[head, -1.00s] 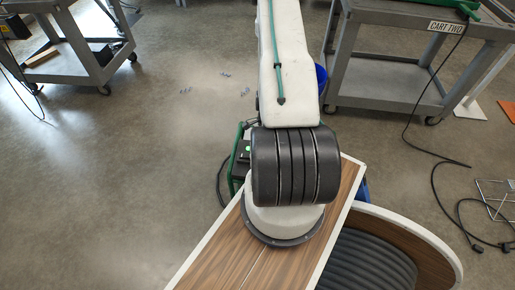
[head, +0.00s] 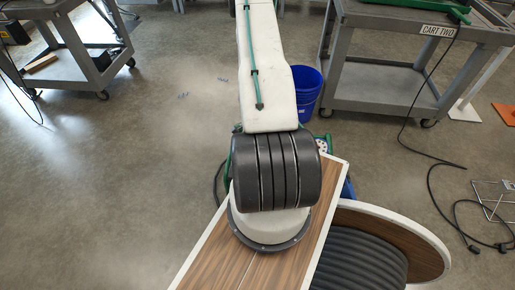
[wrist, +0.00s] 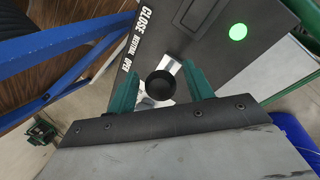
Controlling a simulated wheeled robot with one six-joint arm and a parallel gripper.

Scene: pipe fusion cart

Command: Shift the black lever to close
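The black lever's round knob (wrist: 160,85) shows in the middle of the wrist view. It sits over a pale metal slot plate on a dark control box (wrist: 232,62), beside the OPEN end of the printed CLOSE, NEUTRAL, OPEN labels (wrist: 134,46). My gripper (wrist: 161,82) has its two green fingers apart, one on each side of the knob, with a small gap visible on both sides. I cannot tell how deep the fingers reach around it. In the head view my arm hides the gripper and the lever.
A green light (wrist: 238,32) glows on the box. Blue frame bars (wrist: 50,45) cross the left of the wrist view. A blue bucket (head: 307,88) stands beside my arm. Grey carts stand at the right (head: 385,90) and left (head: 85,60). Open floor (head: 120,190) lies at left.

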